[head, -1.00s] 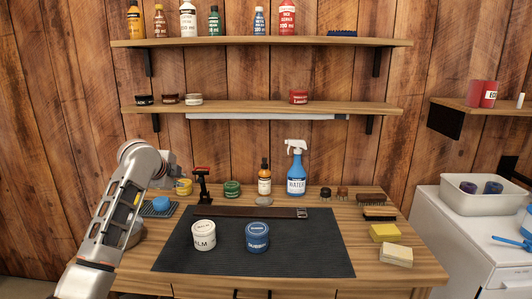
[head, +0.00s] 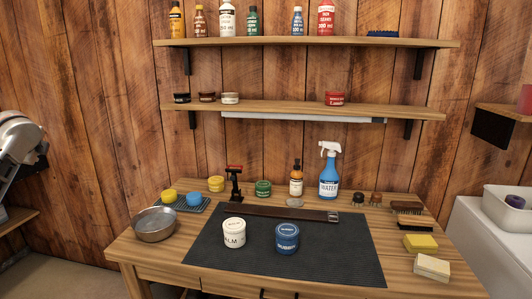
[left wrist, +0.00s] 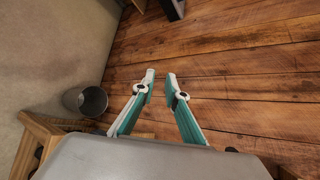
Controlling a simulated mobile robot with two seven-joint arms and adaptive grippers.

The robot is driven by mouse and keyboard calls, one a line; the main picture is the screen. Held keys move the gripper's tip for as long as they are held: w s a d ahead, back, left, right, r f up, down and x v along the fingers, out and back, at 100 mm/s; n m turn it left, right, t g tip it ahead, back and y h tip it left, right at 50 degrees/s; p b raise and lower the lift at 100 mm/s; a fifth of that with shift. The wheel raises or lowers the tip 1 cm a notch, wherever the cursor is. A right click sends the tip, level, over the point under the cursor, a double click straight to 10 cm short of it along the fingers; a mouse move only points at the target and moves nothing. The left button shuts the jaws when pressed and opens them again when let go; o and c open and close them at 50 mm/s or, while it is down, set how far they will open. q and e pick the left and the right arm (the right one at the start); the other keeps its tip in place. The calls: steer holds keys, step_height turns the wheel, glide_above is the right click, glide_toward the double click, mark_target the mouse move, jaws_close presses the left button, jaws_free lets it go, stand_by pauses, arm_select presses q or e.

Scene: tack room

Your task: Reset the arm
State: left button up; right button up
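My left arm shows at the left edge of the head view, drawn back off the table; its fingers are not visible there. In the left wrist view my left gripper (left wrist: 159,82) has its two fingers apart with nothing between them, above the wooden floor. My right gripper is in neither view. The wooden table (head: 410,288) holds a dark mat (head: 335,265) with a white balm jar (head: 234,233) and a blue jar (head: 287,238) upright on it. A brown strap (head: 275,211) lies along the mat's back edge.
A metal bowl (head: 155,225) stands at the table's left. A blue spray bottle (head: 329,175) and several jars stand along the back. Yellow sponges (head: 421,243) and brushes lie at right. In the left wrist view a bin (left wrist: 86,101) stands by the wall.

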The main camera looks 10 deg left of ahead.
arm_select(q)
steer(key=s+a+r, duration=0.1)
steer(key=s+a, duration=0.2)
steer(key=a, duration=0.1)
steer(key=d+f+t+h, duration=0.1)
steer(key=d+f, duration=0.4)
steer(key=f, duration=0.5)
steer(key=d+f+t+h, duration=0.1)
steer(key=d+f, duration=0.4)
steer(key=f, duration=0.4)
steer(key=d+f+h, duration=0.1)
steer(key=d+f, duration=0.4)
steer(key=f, duration=0.5)
steer(key=s+d+f+m+h, duration=0.1)
steer(key=s+d+f+h, duration=0.1)
steer(key=s+d+f, duration=0.3)
steer(key=s+d+f+h, duration=0.1)
steer(key=s+d+f, duration=0.25)
steer(key=f, duration=0.35)
steer(key=s+d+f+n+g+h, duration=0.1)
steer(key=s+d+f+h, duration=0.2)
steer(key=s+d+f, duration=0.5)
steer(key=s+d+f+n+h, duration=0.1)
steer(key=s+d+f+h, duration=0.25)
steer(key=s+d, duration=0.8)
steer(key=s+d+f+n+t, duration=0.1)
steer(key=d+n, duration=0.7)
steer(key=d, duration=1.1)
steer(key=shift+d+f+n, duration=0.3)
steer(key=shift+f, duration=0.05)
